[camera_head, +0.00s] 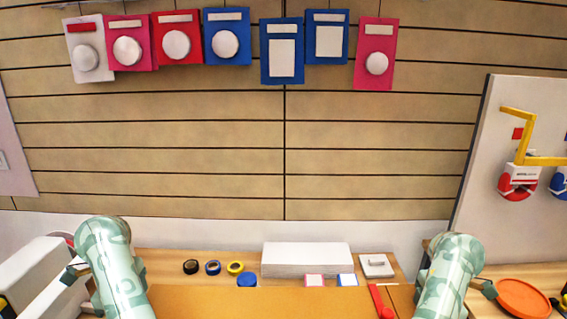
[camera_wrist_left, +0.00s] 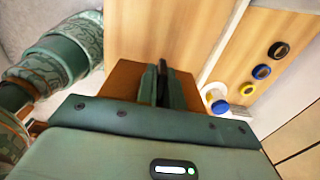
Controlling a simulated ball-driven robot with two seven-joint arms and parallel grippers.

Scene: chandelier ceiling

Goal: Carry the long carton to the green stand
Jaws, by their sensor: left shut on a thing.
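The long carton (camera_head: 250,302) is orange-brown and spans the bottom of the head view between my two arms; its lower part is cut off by the frame. In the head view, both forearms reach down beside the carton's ends, and the grippers are below the frame. My right gripper is not seen. I cannot make out a green stand in either view.
Behind the carton, a wooden table (camera_head: 205,255) holds a white paper stack (camera_head: 305,260), several tape rolls (camera_head: 213,268) and a small white box (camera_head: 377,266). An orange round dish (camera_head: 522,297) lies at the right.

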